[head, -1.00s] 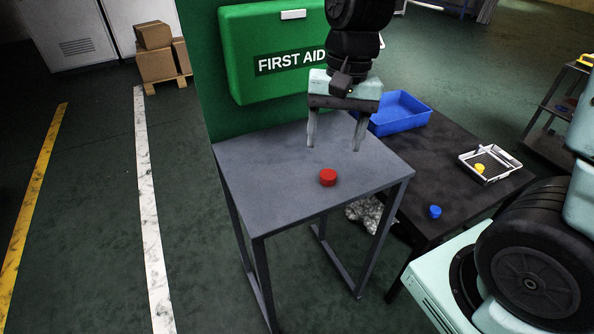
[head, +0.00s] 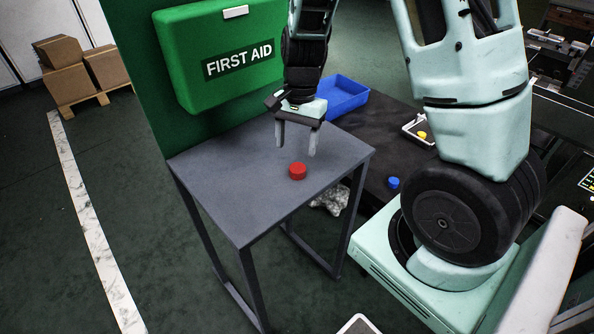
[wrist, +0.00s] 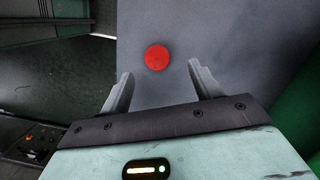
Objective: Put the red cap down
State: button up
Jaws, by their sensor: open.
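The red cap (head: 298,171) rests on the grey table (head: 245,205), near the middle of its top. My gripper (head: 296,152) is open and empty above the table, its fingers pointing down just behind the cap in the head view. In the wrist view the red cap (wrist: 157,58) lies on the table top ahead of the two spread fingers (wrist: 158,85), apart from both of them.
A green first aid box (head: 225,55) is on the green panel behind the table. A dark table (head: 375,150) to the right holds a blue bin (head: 345,98), a blue cap (head: 393,183) and a white tray (head: 410,128) with a yellow cap (head: 422,134). The grey table top is otherwise clear.

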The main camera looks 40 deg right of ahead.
aim_at(298, 168)
jog(key=f, duration=0.6)
jog(key=shift+s+f, duration=0.2)
jog(key=shift+s, duration=0.2)
jog(key=shift+a, duration=0.1)
jog(key=c, duration=1.1)
jog(key=shift+r, duration=0.1)
